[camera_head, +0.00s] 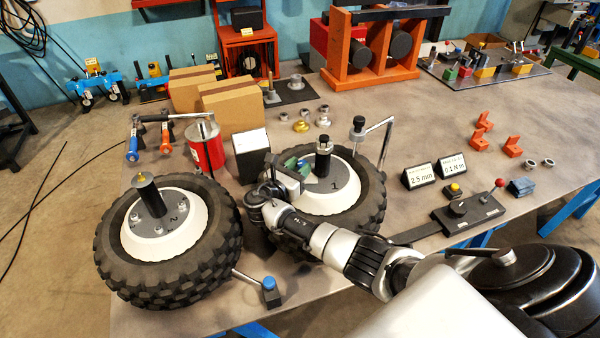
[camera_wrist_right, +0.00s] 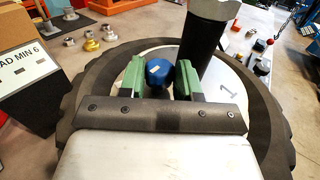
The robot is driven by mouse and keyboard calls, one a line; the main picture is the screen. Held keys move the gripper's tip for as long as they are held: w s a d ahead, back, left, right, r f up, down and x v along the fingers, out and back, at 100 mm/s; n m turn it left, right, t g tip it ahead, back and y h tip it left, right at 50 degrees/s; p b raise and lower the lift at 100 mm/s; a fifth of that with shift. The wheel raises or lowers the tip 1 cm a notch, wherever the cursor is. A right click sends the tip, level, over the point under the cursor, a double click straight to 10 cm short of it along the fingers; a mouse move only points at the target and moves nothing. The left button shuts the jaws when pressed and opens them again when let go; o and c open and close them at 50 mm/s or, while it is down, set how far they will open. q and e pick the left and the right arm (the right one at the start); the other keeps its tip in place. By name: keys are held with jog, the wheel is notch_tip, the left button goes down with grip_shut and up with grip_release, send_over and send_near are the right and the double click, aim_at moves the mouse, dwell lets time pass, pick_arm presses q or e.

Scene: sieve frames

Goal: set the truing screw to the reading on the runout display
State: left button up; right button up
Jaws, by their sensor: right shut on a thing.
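My right gripper (camera_head: 292,172), with green finger pads, is at the left side of the hub of wheel 1 (camera_head: 372,205). In the right wrist view, my right gripper (camera_wrist_right: 158,76) is shut on a blue knob (camera_wrist_right: 158,71). Whether this knob is the truing screw is not clear. A small sign (camera_head: 419,177) reads 2.5 mm and another (camera_head: 453,167) reads 0.1 N m; their top lines are too small to read, so I cannot tell which is the runout display. My left gripper is not in view.
Wheel 2 (camera_head: 218,205) lies at the left, with a blue-topped post (camera_head: 269,288) beside it. A black post (camera_head: 323,150) rises from wheel 1's hub, close to my gripper. A red can (camera_head: 205,150) and dark sign block (camera_head: 250,155) stand left. A control box (camera_head: 465,215) is at right.

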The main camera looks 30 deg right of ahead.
jog(key=m+g+b, duration=0.2)
jog(key=g+b, duration=0.1)
jog(key=w+m+g+b, duration=0.1)
jog(key=m+g+b, duration=0.1)
jog(key=g+b, duration=0.2)
jog(key=m+g+b, duration=0.3)
jog(key=g, duration=0.1)
jog(key=shift+w+f+h, duration=0.15)
jog(key=shift+f+h, duration=0.1)
jog(key=shift+h, duration=0.15)
jog(key=shift+w+r+m+g+y+b, duration=0.15)
jog(key=shift+m+g+b, duration=0.25)
jog(key=shift+g+b, duration=0.25)
jog(key=shift+s+r+m+g+y+b, duration=0.15)
jog(key=shift+m+g+b, duration=0.3)
jog(key=shift+b, duration=0.3)
jog(key=shift+w, duration=0.1)
jog(key=o, duration=0.7)
jog(key=shift+c, duration=0.2)
